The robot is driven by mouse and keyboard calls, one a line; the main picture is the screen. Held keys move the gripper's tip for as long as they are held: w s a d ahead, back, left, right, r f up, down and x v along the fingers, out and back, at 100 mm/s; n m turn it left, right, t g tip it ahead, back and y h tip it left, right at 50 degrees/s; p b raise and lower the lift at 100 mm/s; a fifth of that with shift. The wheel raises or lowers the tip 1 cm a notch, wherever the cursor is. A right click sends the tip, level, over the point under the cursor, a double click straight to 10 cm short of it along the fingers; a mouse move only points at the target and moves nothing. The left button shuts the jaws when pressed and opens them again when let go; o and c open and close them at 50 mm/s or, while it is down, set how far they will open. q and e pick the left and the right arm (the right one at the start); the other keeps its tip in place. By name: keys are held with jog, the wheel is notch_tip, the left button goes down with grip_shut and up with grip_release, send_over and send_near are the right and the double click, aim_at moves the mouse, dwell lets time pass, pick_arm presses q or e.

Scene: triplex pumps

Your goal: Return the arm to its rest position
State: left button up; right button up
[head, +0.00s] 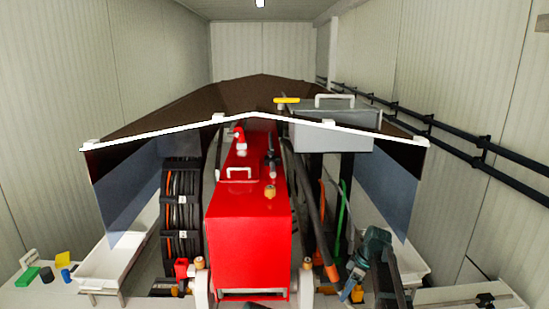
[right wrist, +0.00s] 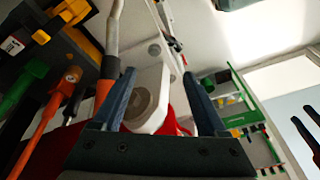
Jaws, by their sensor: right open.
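My right arm reaches up in the lower right of the head view. Its gripper (head: 352,288) points down beside the red pump unit (head: 248,240), to the right of it. In the right wrist view my right gripper (right wrist: 158,75) shows two blue fingers spread apart, with nothing held between them. A white rounded part with a round grey fitting (right wrist: 140,100) appears behind the gap, with red beside it. I cannot tell how far it is from the fingers. My left gripper is not in the head view.
A grey box (head: 335,135) with a handle stands at the back right. Black hose coils (head: 181,215) are left of the red unit. White trays (head: 105,262) flank the unit. Orange-tipped and green-handled rods (head: 341,222) stand near my right arm. Black rails line the right wall.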

jog(key=s+a+m+h, duration=0.15)
jog(key=s+m, duration=0.25)
jog(key=s, duration=0.4)
jog(key=s+a+f+m+h, duration=0.1)
jog(key=s+a+m, duration=0.25)
jog(key=s, duration=0.45)
jog(key=s+a+m+h, duration=0.1)
jog(key=s+a+m, duration=0.1)
jog(key=s+m, duration=0.4)
jog(key=s+a+f+n+b, duration=0.2)
jog(key=a+f+b, duration=0.3)
jog(key=f+b, duration=0.4)
jog(key=s+a+f+n+h+b, duration=0.1)
jog(key=s+a+f+n+b, duration=0.2)
jog(key=a+f+b, duration=0.3)
notch_tip(320, 180, down, 4)
jog(key=s+b, duration=0.1)
jog(key=b, duration=0.3)
jog(key=shift+s+a+f+g+b, duration=0.15)
jog(key=shift+s+f+g+b, duration=0.1)
jog(key=shift+g+b, duration=0.15)
